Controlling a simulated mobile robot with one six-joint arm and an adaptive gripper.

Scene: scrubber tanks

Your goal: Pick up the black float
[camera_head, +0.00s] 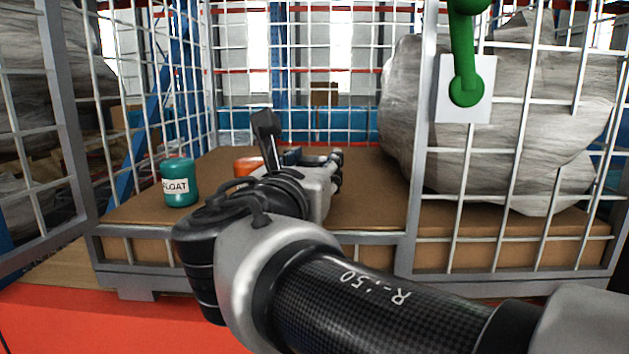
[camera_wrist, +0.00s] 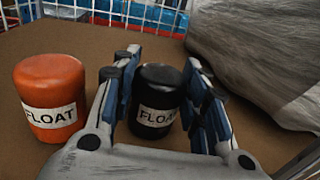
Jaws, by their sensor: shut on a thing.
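The black float (camera_wrist: 156,98) is a small upright cylinder with a white label reading FLOAT. In the wrist view it stands between the two blue-padded fingers of my gripper (camera_wrist: 160,100), which is shut on it. It appears to be at the cardboard surface; I cannot tell whether it is lifted. In the head view my gripper (camera_head: 312,160) reaches into the cage, and the arm and wrist hide the black float.
An orange float (camera_wrist: 50,98) stands close to the left of my gripper. A teal float (camera_head: 179,183) stands farther left on the cardboard base (camera_head: 370,195). A large grey wrapped bulk (camera_head: 400,100) is at the right. Wire mesh walls surround the cage.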

